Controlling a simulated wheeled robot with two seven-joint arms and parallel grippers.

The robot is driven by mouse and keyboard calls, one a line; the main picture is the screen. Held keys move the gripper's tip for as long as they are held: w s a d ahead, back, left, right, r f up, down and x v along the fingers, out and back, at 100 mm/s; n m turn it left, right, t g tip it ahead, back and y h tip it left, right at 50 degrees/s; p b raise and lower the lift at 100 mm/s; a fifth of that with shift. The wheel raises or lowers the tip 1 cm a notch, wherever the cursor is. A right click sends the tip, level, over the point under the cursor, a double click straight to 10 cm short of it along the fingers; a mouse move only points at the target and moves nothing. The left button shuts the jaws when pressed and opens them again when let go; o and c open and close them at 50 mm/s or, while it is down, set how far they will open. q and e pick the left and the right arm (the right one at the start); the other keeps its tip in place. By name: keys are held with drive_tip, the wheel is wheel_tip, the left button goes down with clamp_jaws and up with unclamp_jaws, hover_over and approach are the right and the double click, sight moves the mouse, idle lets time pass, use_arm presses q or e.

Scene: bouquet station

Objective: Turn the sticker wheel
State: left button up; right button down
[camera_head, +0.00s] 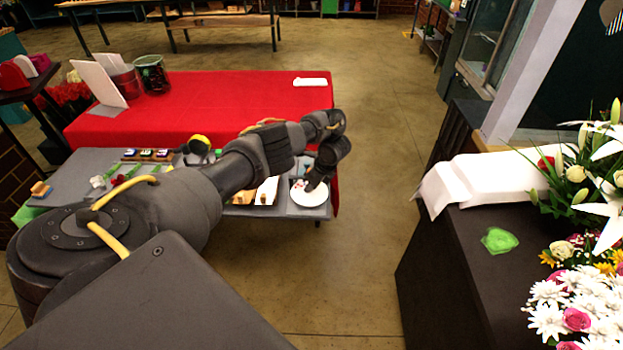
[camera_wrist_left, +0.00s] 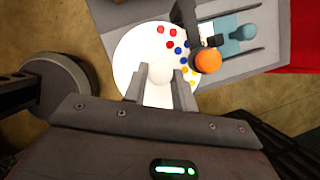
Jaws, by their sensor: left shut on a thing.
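The sticker wheel (camera_head: 309,193) is a white disc at the right end of the grey work table. In the left wrist view the wheel (camera_wrist_left: 132,52) carries red, blue and yellow dots near its edge. My left gripper (camera_wrist_left: 166,72) is over the wheel, its two fingers shut on a pale rounded knob (camera_wrist_left: 159,75) on the disc. In the head view my left gripper (camera_head: 316,184) reaches down onto the wheel, and my arm hides part of it. My right gripper is not in view.
An orange ball-shaped knob (camera_wrist_left: 208,61) and a light-blue piece (camera_wrist_left: 236,34) sit beside the wheel. A red-covered table (camera_head: 230,98) stands behind the work table. A dark counter (camera_head: 450,260) with flowers (camera_head: 565,310) is at right. Open floor lies between.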

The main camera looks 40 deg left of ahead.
use_arm(q)
drive_tip(key=n+b, duration=0.1)
drive_tip(key=n+g+b, duration=0.1)
drive_tip(key=b, duration=0.1)
drive_tip(key=n+b, duration=0.1)
drive_tip(key=n, duration=0.1)
drive_tip(key=shift+w+a+f+g+h+b, duration=0.1)
drive_tip(key=shift+w+f+g+h+b, duration=0.15)
drive_tip(key=shift+g+h+b, duration=0.1)
drive_tip(key=shift+r+n+g+b, duration=0.25)
drive_tip(key=shift+n+b, duration=0.65)
drive_tip(key=shift+b, duration=0.3)
drive_tip(key=shift+a, duration=0.1)
drive_tip(key=o, duration=1)
drive_tip(key=shift+s, duration=0.1)
